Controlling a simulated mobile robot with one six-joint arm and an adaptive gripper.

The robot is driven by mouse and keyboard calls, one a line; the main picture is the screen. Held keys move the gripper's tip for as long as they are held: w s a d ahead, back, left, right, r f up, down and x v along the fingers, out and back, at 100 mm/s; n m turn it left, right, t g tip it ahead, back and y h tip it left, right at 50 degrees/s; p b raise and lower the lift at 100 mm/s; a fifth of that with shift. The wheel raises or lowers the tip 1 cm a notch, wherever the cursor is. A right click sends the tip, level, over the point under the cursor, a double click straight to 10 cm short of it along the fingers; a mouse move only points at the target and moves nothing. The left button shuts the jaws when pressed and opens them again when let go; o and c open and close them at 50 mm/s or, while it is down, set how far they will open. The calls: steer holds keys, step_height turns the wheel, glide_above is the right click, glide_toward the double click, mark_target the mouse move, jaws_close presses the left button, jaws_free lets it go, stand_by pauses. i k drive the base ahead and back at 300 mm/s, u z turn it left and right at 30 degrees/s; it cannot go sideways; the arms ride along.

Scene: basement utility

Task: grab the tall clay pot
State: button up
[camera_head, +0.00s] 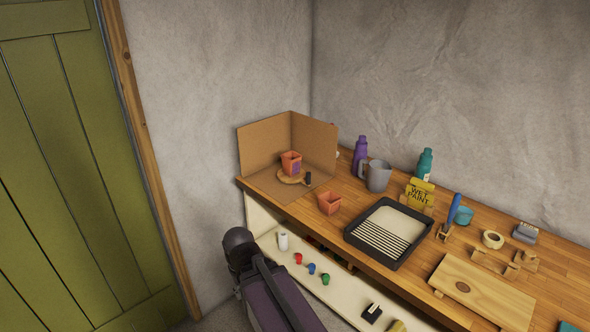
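A tall orange clay pot (291,163) with a purple patch stands upright on a round wooden disc (292,178) inside an open cardboard booth (262,148) at the bench's left end. A shorter orange clay pot (330,203) stands on the bench in front and to the right of it. Part of my arm, dark and purple-grey, shows low in the middle, in front of the bench and below the booth. No gripper fingers can be made out.
A small dark object (308,178) stands right beside the disc. A grey jug (378,176), purple bottle (360,155) and black paint tray (388,232) are to the right. A yellow "WET PAINT" sign (420,194) stands behind the tray. Small items line a lower shelf (345,292).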

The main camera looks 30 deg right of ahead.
mark_target(291, 165)
steer(key=k, duration=1.2)
steer(key=z, duration=0.45)
steer(key=i, duration=1.45)
steer(key=u, duration=0.5)
steer(key=i, duration=0.55)
steer(key=u, duration=0.3)
